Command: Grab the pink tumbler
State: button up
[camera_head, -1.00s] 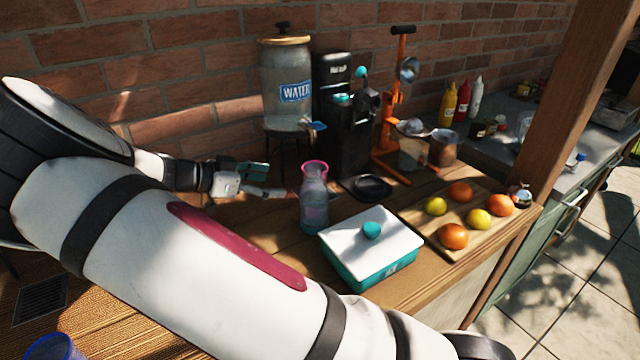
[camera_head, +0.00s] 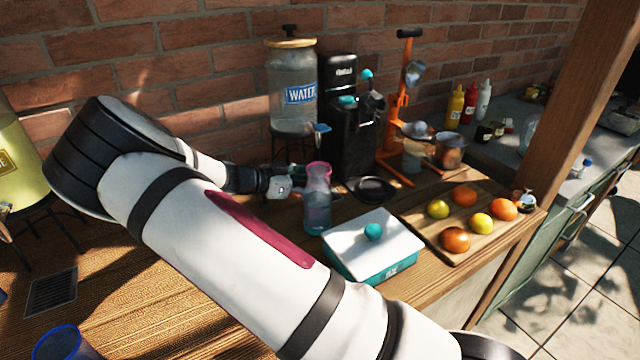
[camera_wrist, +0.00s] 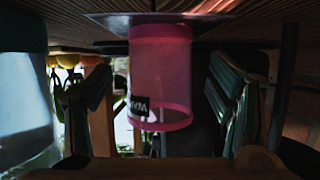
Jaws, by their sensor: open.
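The pink tumbler (camera_wrist: 160,65) is in the middle of the wrist view, which looks upside down. It is translucent and stands between the two fingers of my gripper (camera_wrist: 165,105), with a visible gap on each side. In the head view the pink tumbler (camera_head: 318,171) shows by its pink upper part. A bluish clear vessel (camera_head: 317,213) appears just below it, seemingly in front, and hides its lower part. My gripper (camera_head: 292,182) is open at its left side, reaching it from the left. The far finger is hard to see.
A bluish translucent thing (camera_wrist: 25,90) is close outside the left finger in the wrist view. A teal box with white lid (camera_head: 372,245) stands in front right. A black dish (camera_head: 370,189) lies right. The water dispenser (camera_head: 290,85) and black machine (camera_head: 345,125) stand behind.

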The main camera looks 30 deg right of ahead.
jog(key=shift+x, duration=1.2)
jog(key=c, duration=1.4)
jog(key=shift+r, duration=1.7)
jog(key=a+b, duration=0.2)
jog(key=a, duration=1.5)
jog(key=shift+a+b, duration=0.3)
jog(key=shift+a, duration=0.1)
jog(key=shift+a, duration=0.1)
